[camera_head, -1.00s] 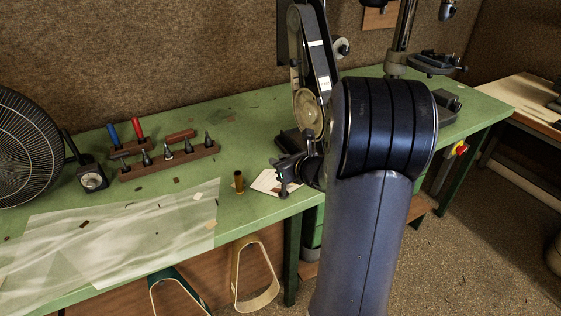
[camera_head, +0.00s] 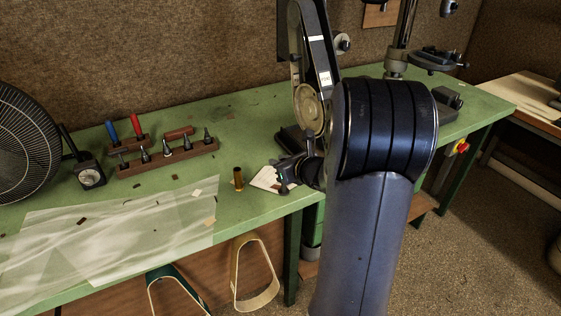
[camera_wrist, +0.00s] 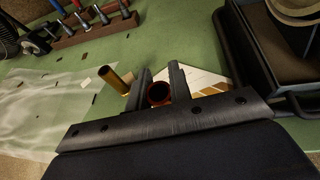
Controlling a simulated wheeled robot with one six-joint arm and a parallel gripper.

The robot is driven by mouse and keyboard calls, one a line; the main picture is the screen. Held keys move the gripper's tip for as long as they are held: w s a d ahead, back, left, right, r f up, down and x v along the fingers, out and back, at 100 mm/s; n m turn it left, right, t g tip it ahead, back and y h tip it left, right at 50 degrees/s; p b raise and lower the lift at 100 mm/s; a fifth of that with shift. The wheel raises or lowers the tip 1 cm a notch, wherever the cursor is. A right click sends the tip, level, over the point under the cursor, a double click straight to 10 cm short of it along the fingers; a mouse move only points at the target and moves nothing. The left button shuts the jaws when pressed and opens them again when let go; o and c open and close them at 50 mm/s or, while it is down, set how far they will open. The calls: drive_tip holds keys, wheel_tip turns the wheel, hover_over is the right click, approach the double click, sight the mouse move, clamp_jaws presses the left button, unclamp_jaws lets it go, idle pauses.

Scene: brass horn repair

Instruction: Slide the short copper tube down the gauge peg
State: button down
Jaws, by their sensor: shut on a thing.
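The short copper tube (camera_wrist: 159,92) shows its open round end between the fingers of my gripper (camera_wrist: 159,84) in the wrist view. The fingers are shut on it from both sides. In the head view my gripper (camera_head: 284,178) is low over the bench's front edge, by a white card, and the tube cannot be made out there. Several upright metal pegs stand in a wooden rack (camera_head: 150,163) to the left. I cannot tell which thing is the gauge peg.
An upright brass tube (camera_head: 238,179) stands on the green bench just left of my gripper; it also shows in the wrist view (camera_wrist: 115,80). The white card (camera_head: 265,178) lies beside it. A belt machine (camera_head: 308,105) stands behind. A translucent sheet (camera_head: 130,230) covers the front left.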

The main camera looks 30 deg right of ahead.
drive_tip(key=shift+f+b, duration=1.85)
drive_tip(key=shift+f, duration=0.05)
drive_tip(key=c, duration=1.2)
unclamp_jaws()
drive_tip(key=v, duration=1)
drive_tip(key=shift+s+p, duration=0.35)
drive_tip(key=shift+d+r, duration=0.1)
